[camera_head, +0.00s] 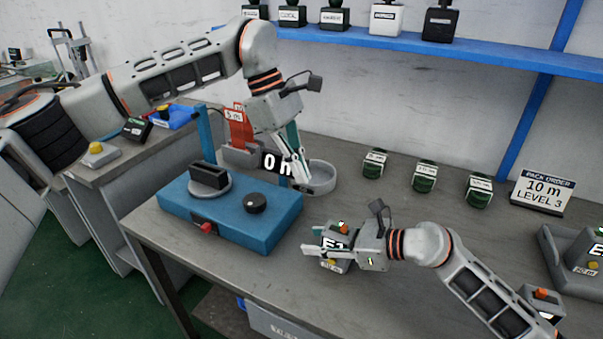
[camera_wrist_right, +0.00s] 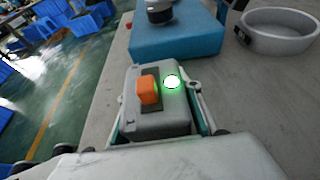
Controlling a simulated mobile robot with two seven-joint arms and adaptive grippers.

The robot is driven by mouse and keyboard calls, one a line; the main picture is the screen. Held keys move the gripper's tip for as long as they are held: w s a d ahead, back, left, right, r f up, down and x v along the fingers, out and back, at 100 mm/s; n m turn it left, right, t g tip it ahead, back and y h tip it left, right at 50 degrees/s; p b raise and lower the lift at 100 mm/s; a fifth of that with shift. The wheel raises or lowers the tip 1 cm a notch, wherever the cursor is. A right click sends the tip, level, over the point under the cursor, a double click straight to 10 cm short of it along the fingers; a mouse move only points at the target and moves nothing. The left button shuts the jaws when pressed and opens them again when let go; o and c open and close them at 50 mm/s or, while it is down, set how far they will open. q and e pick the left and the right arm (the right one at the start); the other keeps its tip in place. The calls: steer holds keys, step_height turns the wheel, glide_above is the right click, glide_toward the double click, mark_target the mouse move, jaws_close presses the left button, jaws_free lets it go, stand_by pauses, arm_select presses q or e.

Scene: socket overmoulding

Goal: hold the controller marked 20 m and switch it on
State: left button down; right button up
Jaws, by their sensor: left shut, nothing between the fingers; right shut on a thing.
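The grey controller (camera_head: 336,243) stands near the front of the bench, with an orange switch on top and a small front label too small to read surely. My right gripper (camera_head: 322,250) is shut around its sides. In the right wrist view the controller (camera_wrist_right: 158,116) sits between the fingers, with its orange switch (camera_wrist_right: 148,91) and a round light (camera_wrist_right: 172,82) glowing green. My left gripper (camera_head: 302,185) is shut and empty, higher up and behind the controller, beside the grey round dish (camera_head: 321,178).
A blue machine (camera_head: 230,218) with a black knob and red button stands left of the controller. Several dark green jars (camera_head: 424,177) stand behind. A sign (camera_head: 542,192) reads 10 m, level 3. Other grey controllers (camera_head: 541,304) are at the right. A blue shelf (camera_head: 440,52) runs above.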

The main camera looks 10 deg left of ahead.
steer(key=o, duration=1.3)
